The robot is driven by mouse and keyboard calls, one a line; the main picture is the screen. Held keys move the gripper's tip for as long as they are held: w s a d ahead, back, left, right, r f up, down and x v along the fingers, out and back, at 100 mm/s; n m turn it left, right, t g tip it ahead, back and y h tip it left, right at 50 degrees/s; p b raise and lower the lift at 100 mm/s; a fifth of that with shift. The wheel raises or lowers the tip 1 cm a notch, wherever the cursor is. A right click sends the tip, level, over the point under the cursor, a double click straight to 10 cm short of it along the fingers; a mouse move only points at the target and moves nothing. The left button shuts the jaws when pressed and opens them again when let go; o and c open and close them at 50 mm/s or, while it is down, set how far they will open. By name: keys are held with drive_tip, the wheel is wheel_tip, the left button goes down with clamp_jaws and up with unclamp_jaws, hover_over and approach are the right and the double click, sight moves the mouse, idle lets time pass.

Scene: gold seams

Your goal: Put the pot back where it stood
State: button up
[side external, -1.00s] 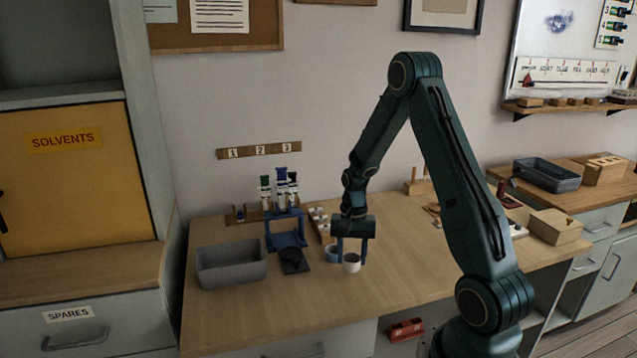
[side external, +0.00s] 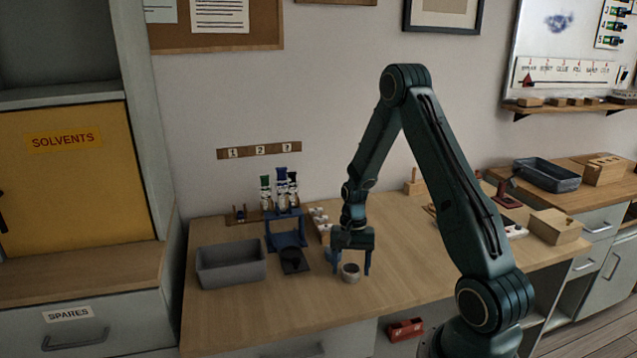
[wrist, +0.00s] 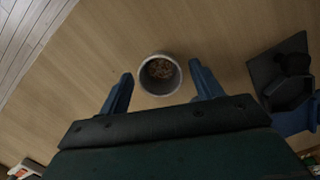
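The pot (side external: 351,273) is a small, pale round cup standing upright on the bench. In the wrist view the pot (wrist: 146,85) shows its open top, with brown grainy contents inside. My gripper (side external: 351,268) is low over the bench with its fingers on either side of the pot. In the wrist view my gripper (wrist: 162,90) is open, with a clear gap between each finger and the pot. The pot appears to rest on the wood, touched by neither finger.
A dark plate with a black round item (side external: 292,262), a blue stand (side external: 286,232) holding bottles and a grey bin (side external: 231,264) lie further left. The bench right of the pot is clear.

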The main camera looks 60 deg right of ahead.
sight(350, 272)
drive_tip(key=shift+r, duration=0.15)
wheel_tip(350, 272, up, 12)
drive_tip(key=d, duration=0.1)
drive_tip(key=shift+w+d, duration=0.3)
drive_tip(key=shift+w, duration=0.1)
idle(0.3)
idle(0.5)
drive_tip(key=s+a+r+n+t+h, duration=0.25)
drive_tip(key=a+r+n, duration=0.45)
drive_tip(key=a+r, duration=0.75)
drive_tip(key=s+a+r+n+t, duration=0.3)
drive_tip(key=s+a+n, duration=0.3)
drive_tip(key=s+a, duration=0.3)
drive_tip(key=shift+s+a+t+y, duration=0.35)
drive_tip(key=shift+s+t+y, duration=0.1)
drive_tip(key=shift+s, duration=0.9)
